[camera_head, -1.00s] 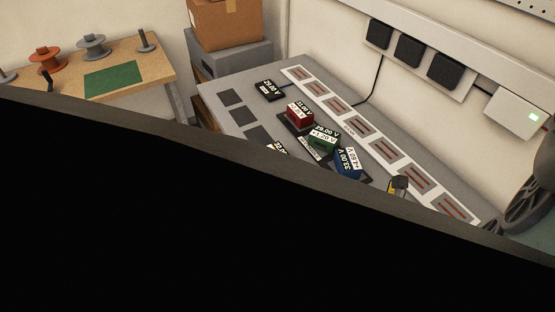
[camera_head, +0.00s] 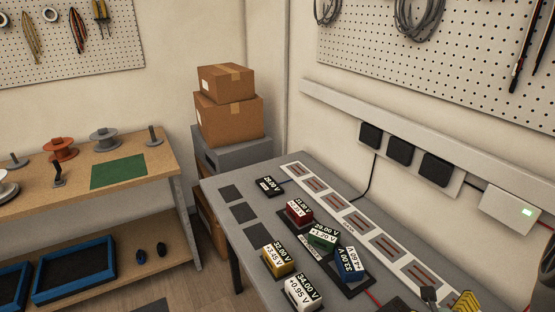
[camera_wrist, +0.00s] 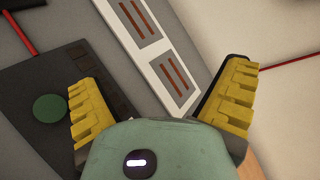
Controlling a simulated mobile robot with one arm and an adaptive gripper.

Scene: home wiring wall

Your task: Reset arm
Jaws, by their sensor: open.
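My gripper (camera_wrist: 160,98) is open in the wrist view, its two yellow ridged fingers apart with nothing between them. Beyond the fingers are the white strip with slotted grey squares (camera_wrist: 155,50) and a dark panel with a green round button (camera_wrist: 50,108). In the head view, part of my gripper shows at the bottom right edge, near the end of the grey table (camera_head: 222,215). Labelled blocks in red (camera_head: 299,213), green (camera_head: 322,237), blue (camera_head: 350,262), yellow (camera_head: 279,261) and white (camera_head: 301,292) stand on the table, away from the fingers.
A small black meter (camera_head: 268,187) sits at the table's far end. A wooden bench (camera_head: 160,165) with spools stands at left, and cardboard boxes (camera_head: 229,120) are stacked in the corner.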

